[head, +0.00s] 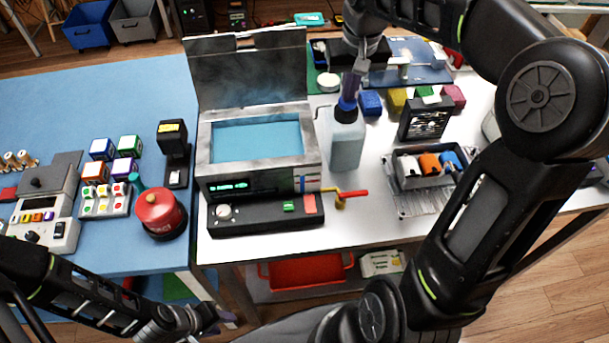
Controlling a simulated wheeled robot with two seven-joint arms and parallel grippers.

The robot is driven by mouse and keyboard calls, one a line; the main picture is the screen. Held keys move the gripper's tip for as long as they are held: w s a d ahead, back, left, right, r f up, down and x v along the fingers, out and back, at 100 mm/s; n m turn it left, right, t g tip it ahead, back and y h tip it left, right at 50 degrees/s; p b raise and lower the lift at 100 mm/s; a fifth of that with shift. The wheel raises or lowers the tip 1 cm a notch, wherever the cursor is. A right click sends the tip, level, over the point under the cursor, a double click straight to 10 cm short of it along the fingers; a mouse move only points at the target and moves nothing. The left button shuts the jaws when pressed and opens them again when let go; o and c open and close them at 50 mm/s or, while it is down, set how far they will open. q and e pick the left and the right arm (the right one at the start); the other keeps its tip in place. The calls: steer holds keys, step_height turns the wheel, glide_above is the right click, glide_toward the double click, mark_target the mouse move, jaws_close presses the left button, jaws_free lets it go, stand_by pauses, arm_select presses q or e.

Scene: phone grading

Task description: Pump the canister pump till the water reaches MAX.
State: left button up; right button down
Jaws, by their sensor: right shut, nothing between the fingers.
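The canister pump (346,146) is a pale translucent bottle with a blue collar and a thin spout pointing left. It stands upright on the white table, at the right side of a grey open-lidded tank (204,155). Blue water (256,138) fills the tank's basin. A small strip with blue and red marks (305,183) is on the tank's front right; I cannot read a MAX label. My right gripper (352,92) is shut, pointing down over the pump's top, whose head it hides; I cannot tell whether they touch. My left gripper (208,316) is low at the front, away from the pump; its jaws are unclear.
A red-handled lever (350,194) juts out right of the tank's control base. A grey tray (432,168) of coloured items and a black box (424,120) stand right of the pump. Coloured blocks are behind. A red canister (160,213) stands on the blue table.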

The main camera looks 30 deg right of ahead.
step_height(320, 180, up, 7)
steer(key=p, duration=0.5)
stand_by(1.3)
